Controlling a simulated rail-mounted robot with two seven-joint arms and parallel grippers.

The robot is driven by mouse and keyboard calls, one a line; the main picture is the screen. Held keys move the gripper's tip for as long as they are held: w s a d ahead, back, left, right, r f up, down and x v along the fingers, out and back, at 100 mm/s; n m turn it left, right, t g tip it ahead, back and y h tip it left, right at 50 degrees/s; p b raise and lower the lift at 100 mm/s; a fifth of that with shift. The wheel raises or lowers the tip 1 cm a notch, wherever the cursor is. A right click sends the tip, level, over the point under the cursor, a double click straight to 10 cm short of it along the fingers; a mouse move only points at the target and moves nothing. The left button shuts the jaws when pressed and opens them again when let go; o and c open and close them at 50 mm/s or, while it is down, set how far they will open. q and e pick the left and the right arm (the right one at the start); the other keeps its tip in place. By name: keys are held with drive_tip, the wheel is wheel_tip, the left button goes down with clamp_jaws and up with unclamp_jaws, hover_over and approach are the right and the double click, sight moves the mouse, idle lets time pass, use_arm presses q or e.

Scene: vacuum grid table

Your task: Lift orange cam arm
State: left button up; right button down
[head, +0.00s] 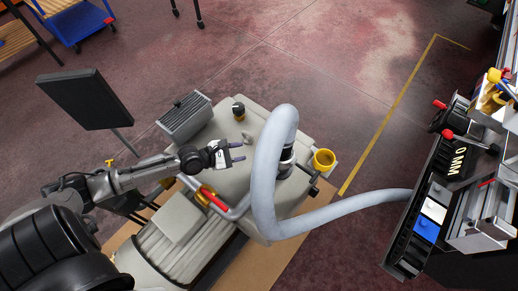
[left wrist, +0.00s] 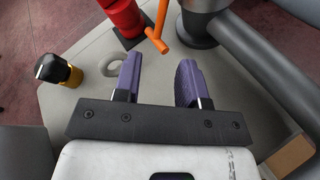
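The orange cam arm (left wrist: 159,28) shows at the top of the left wrist view, a thin bent lever beside a grey cylindrical coupling (left wrist: 203,20). My left gripper (left wrist: 157,82) has two purple fingers spread apart with nothing between them; the cam arm lies beyond the fingertips, not touched. In the head view my left gripper (head: 242,152) is above the pale pump housing, just left of the thick grey hose (head: 265,165). I cannot make out the cam arm in the head view; the hose may hide it. My right gripper is not in view.
A red part (left wrist: 124,18) stands left of the cam arm. A black-and-yellow knob (left wrist: 58,70) is farther left. The hose arches close to the gripper's right. A yellow cup-shaped port (head: 323,160) and a red-handled valve (head: 212,197) are nearby.

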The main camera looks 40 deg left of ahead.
sight(262, 148)
use_arm(q)
drive_tip(key=b+x, duration=0.2)
drive_tip(key=x, duration=0.6)
drive_tip(key=shift+w+f, duration=0.1)
drive_tip(key=shift+w, duration=0.1)
clamp_jaws()
idle(0.4)
